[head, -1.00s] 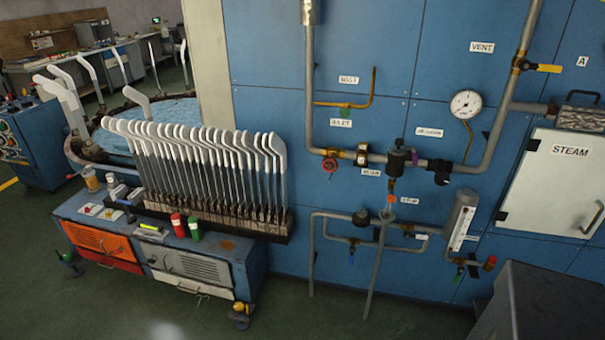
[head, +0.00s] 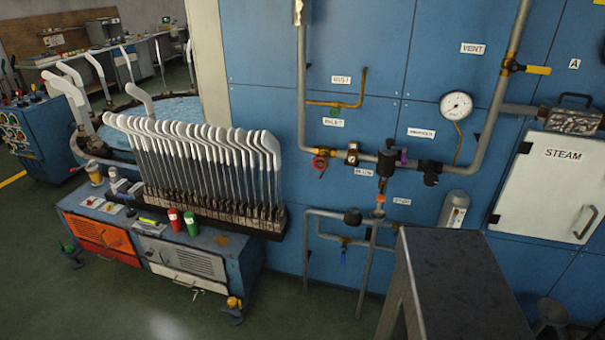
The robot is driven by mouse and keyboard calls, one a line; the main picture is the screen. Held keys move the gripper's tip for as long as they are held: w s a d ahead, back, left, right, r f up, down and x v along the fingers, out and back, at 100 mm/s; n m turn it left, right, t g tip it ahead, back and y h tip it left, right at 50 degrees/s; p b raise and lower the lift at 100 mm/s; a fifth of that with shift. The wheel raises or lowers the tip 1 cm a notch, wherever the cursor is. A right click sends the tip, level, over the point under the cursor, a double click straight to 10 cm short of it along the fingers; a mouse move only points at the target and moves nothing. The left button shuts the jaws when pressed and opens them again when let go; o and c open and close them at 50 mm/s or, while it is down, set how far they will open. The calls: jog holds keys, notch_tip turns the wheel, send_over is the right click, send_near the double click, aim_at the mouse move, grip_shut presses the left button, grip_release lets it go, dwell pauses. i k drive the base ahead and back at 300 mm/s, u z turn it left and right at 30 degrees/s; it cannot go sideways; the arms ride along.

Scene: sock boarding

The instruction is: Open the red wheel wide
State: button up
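The red wheel (head: 320,163) is a small round handwheel on the horizontal grey pipe of the blue wall panel, in the middle of the head view. It sits at the left end of the pipe run, just below a white label and left of a dark fitting. How far it is turned is too small to tell. My gripper is not in view.
A dark grey box-like block (head: 465,285) stands in the right foreground before the pipes. A blue cart (head: 240,265) with a rack of white sock boards (head: 200,150) stands left of the pipes. A white STEAM cabinet (head: 548,185) is at right. Green floor is open between cart and block.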

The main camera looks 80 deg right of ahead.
aim_at(323, 161)
jog(key=u, duration=0.15)
jog(key=k, duration=0.6)
jog(key=z, duration=0.6)
jog(key=k, duration=0.75)
jog(key=u, duration=0.3)
jog(key=i, duration=1.35)
jog(key=z, duration=0.5)
jog(key=i, duration=0.5)
jog(key=z, duration=0.35)
